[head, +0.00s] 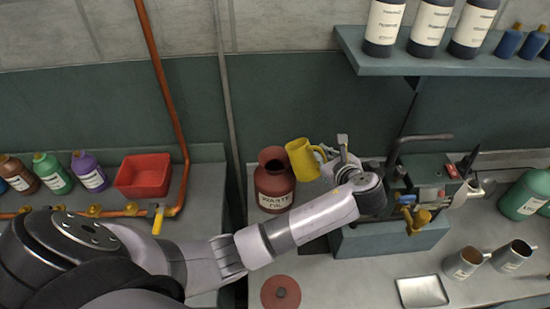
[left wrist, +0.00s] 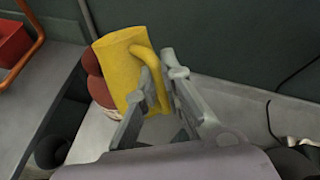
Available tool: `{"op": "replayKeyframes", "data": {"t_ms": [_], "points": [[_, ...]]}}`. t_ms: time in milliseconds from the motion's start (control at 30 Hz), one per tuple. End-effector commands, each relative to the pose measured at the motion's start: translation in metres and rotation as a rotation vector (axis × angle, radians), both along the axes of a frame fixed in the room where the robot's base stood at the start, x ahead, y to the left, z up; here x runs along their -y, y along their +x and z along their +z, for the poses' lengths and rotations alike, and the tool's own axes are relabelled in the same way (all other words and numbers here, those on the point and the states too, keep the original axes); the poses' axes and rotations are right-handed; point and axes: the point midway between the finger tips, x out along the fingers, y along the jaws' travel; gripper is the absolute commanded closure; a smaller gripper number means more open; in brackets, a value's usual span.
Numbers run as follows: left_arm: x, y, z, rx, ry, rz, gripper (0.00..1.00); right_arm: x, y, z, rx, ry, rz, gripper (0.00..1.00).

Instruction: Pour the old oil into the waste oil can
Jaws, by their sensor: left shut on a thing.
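The waste oil can (head: 274,188) is dark red, labelled "WASTE OIL", and stands upright on the bench with its neck open. My left gripper (head: 336,167) is shut on the handle of a yellow jug (head: 302,159). The jug is tilted to the left, with its mouth side close to the can's neck. In the left wrist view the jug (left wrist: 127,72) hangs from my left gripper (left wrist: 155,95), and part of the can (left wrist: 95,80) shows behind it. I cannot see any oil, nor inside the jug. My right gripper is not in view.
A round red lid (head: 281,292) lies on the bench. A grey machine (head: 390,236) with fittings stands right of the can. A metal tray (head: 422,291) and two metal cups (head: 463,263) are at right. A red bin (head: 144,175) and bottles are at left.

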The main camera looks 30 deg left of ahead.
Motion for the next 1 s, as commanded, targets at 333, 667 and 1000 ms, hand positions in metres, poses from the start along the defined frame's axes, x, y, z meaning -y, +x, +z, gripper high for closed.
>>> {"op": "replayKeyframes", "data": {"t_ms": [333,667,1000], "points": [[0.031,-0.002,0.037,0.023,0.267,-0.001,1.00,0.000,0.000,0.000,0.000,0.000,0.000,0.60],[0.049,-0.004,0.058,0.040,0.498,0.000,1.00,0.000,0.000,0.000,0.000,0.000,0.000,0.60],[0.053,-0.004,0.062,0.047,0.559,0.000,1.00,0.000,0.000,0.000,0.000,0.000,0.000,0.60]]}}
